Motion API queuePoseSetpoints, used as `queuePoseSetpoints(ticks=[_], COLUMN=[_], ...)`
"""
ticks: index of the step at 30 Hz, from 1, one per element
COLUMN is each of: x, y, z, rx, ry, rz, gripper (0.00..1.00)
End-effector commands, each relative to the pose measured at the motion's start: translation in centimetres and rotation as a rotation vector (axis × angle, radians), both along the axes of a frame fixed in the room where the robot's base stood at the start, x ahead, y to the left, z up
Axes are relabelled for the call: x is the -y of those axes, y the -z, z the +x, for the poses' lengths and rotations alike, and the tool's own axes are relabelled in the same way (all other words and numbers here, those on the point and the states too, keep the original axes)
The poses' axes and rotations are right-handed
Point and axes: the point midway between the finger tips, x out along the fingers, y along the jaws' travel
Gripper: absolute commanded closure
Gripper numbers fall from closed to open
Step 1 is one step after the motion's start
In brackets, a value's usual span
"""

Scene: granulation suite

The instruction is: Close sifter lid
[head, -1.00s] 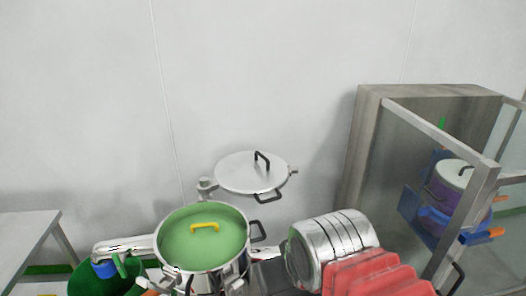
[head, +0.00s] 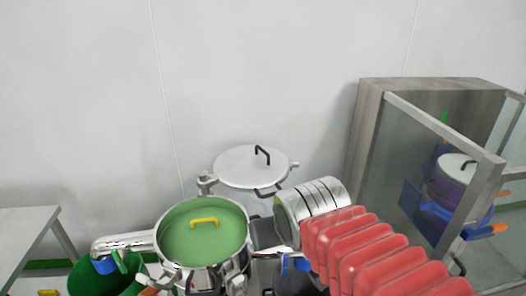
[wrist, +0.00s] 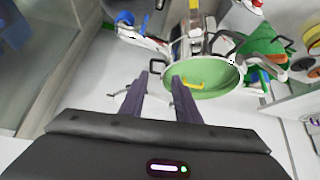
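The sifter (head: 165,245) is a round steel vessel at the lower middle of the head view. A green disc (head: 215,242) with a yellow handle shows inside its rim, and also in the wrist view (wrist: 212,86). A round pale lid (head: 240,170) with a black top handle stands raised just behind the sifter, apart from its opening. My gripper (wrist: 160,76) has two dark purple fingers held apart, with nothing clear between them, beside the sifter's rim in the wrist view. In the head view my arm largely hides it. The lid is hard to pick out in the wrist view.
A glass-sided cabinet (head: 368,130) stands at the right with a purple pot (head: 445,196) inside. A green bin (head: 90,280) is at the lower left, near a pale table (head: 25,225). The wall above the lid is clear.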

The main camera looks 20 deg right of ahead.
Motion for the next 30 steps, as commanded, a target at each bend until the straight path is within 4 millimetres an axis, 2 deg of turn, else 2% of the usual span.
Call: queuePoseSetpoints(ticks=[1,6,15,23,30], x=[0.9,3.6,8.1,11.3,13.6], y=[-0.1,-1.1,-2.0,-1.5,0.1], z=[1.7,7.5,16.9,24.0,29.4], rx=[0.023,0.133,0.319,0.471,0.602], ry=[0.017,0.061,0.087,0.071,0.025], rz=[-0.012,-0.046,-0.086,-0.086,-0.05], gripper=[0.71,0.71,0.71,0.71,0.71])
